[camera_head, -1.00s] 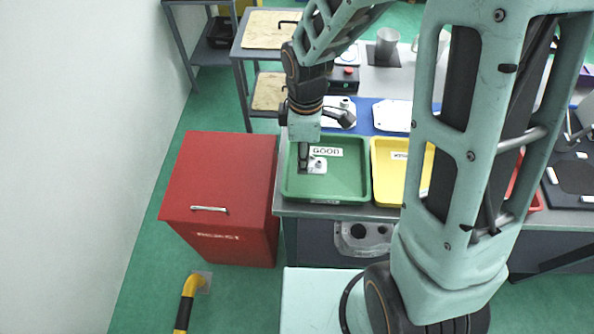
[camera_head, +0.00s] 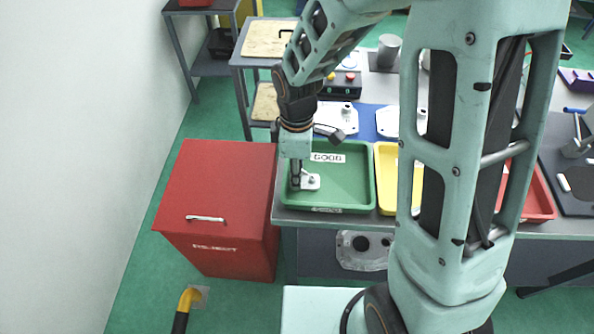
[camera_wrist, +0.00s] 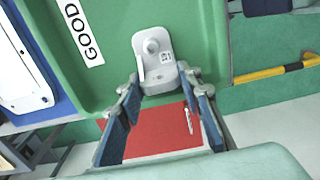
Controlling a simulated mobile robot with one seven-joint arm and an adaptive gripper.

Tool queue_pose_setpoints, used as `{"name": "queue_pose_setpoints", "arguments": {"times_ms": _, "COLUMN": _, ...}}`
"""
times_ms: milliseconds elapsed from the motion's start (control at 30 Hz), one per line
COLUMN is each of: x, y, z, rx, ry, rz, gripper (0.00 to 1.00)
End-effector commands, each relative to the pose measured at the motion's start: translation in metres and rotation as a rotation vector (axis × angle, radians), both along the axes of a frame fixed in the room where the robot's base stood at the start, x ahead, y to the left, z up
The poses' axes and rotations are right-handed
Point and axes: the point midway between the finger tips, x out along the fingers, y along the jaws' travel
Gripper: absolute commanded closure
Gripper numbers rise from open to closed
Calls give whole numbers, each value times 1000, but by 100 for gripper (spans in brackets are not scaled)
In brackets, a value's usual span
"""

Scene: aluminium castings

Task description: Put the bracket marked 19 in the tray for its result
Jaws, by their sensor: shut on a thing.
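A pale metal bracket (camera_head: 311,182) with a round boss is at the front left of the green tray marked GOOD (camera_head: 350,208). My gripper (camera_head: 297,184) points down into this tray and is shut on the bracket. In the wrist view the bracket (camera_wrist: 152,72) sits at the fingertips of my gripper (camera_wrist: 158,86), over the green tray (camera_wrist: 113,95). I cannot tell whether the bracket touches the tray floor. A yellow tray (camera_head: 386,180) stands to the right, partly hidden by my arm.
A red REJECT bin (camera_head: 220,190) stands left of the table. A red tray (camera_head: 540,195) is at the right. Two pale castings (camera_head: 337,117) (camera_head: 388,122) lie on a blue mat behind the trays. A black and yellow post (camera_head: 186,303) stands at the lower left.

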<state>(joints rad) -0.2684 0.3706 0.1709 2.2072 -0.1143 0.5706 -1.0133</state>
Motion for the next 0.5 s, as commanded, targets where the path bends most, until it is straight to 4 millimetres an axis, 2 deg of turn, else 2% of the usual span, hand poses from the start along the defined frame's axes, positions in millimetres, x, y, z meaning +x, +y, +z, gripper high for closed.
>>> {"name": "queue_pose_setpoints", "arguments": {"times_ms": 33, "x": 0, "y": 0, "z": -3, "rx": 0, "ry": 1, "rz": 0, "gripper": 93}}
{"name": "queue_pose_setpoints", "arguments": {"times_ms": 67, "x": 0, "y": 0, "z": -3, "rx": 0, "ry": 0, "rz": 0, "gripper": 65}}
{"name": "queue_pose_setpoints", "arguments": {"times_ms": 200, "x": 0, "y": 0, "z": -2, "rx": 0, "ry": 0, "rz": 0, "gripper": 50}}
{"name": "queue_pose_setpoints", "arguments": {"times_ms": 500, "x": 0, "y": 0, "z": 0, "rx": 0, "ry": 0, "rz": 0, "gripper": 50}}
